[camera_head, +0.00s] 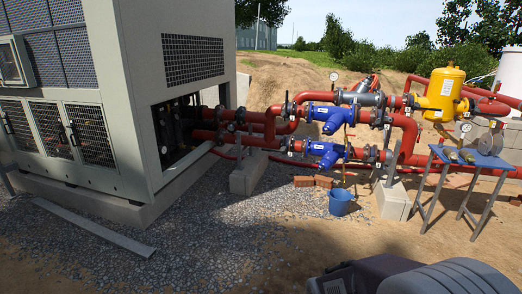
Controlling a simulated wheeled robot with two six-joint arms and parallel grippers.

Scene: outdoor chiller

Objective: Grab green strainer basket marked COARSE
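No green strainer basket with a readable COARSE mark shows. Two blue Y-shaped strainer bodies (329,117) sit on the red pipes, one above the other.
A large grey chiller (160,90) stands at the left. Red pipes (408,135) run to the right. A blue bucket (339,204), bricks (303,181) and concrete blocks (392,203) are on the ground. A blue-topped table (478,161) holds small tools. Gravel in front is open.

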